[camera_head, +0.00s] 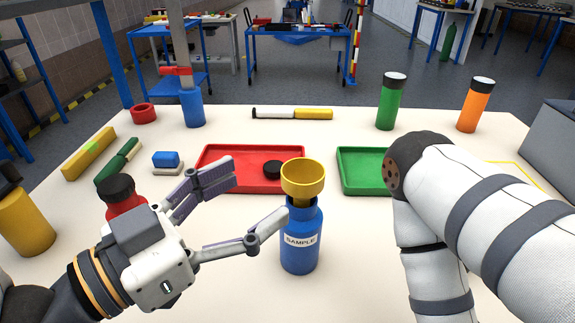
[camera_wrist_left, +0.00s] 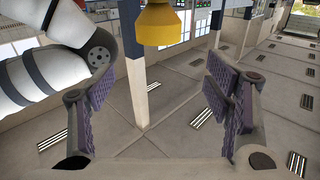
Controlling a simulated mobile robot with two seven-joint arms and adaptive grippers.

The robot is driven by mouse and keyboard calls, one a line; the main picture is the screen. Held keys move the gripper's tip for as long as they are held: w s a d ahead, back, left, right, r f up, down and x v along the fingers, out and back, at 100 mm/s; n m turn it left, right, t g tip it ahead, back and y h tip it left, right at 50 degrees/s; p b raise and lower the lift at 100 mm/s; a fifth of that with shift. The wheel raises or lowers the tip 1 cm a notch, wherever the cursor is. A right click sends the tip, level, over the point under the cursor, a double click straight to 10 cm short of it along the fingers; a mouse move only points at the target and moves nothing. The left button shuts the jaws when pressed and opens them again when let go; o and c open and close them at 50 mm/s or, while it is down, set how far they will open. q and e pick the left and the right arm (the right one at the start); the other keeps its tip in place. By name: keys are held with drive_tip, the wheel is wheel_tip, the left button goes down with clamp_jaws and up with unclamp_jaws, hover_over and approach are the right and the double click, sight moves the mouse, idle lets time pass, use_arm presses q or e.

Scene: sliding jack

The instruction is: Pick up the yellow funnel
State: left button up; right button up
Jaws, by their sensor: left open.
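The yellow funnel (camera_head: 303,176) sits upright in the mouth of the blue bottle (camera_head: 300,248) labelled SAMPLE, and its lower part is hidden. My left gripper (camera_head: 258,194) is open and empty, just left of the funnel. Its nearer finger reaches close to the bottle's neck; I cannot tell whether they touch. In the left wrist view the funnel (camera_wrist_left: 172,24) is cut off by the top edge, beyond the spread fingers (camera_wrist_left: 164,62). My right arm crosses the right side of the head view, with its gripper out of sight.
A red tray (camera_head: 222,160) with a black puck (camera_head: 272,169) lies behind the funnel, and a green tray (camera_head: 360,172) to its right. A red-bodied, black-capped container (camera_head: 117,191) stands behind my left wrist. Green (camera_head: 389,104) and orange (camera_head: 474,108) cylinders stand at the back right.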

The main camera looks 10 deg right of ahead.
sight(287, 181)
use_arm(q)
drive_tip(key=d+f+b, duration=0.1)
drive_tip(key=w+d+f+b, duration=0.1)
drive_tip(key=shift+d, duration=0.4)
drive_tip(key=x, duration=0.7)
drive_tip(key=shift+a+r, duration=0.1)
drive_tip(key=shift+r, duration=0.2)
drive_tip(key=c, duration=1.2)
use_arm(e)
drive_tip(key=shift+g, duration=0.7)
drive_tip(key=s+f, duration=0.3)
drive_tip(key=s, duration=0.1)
drive_tip(key=shift+f, duration=0.4)
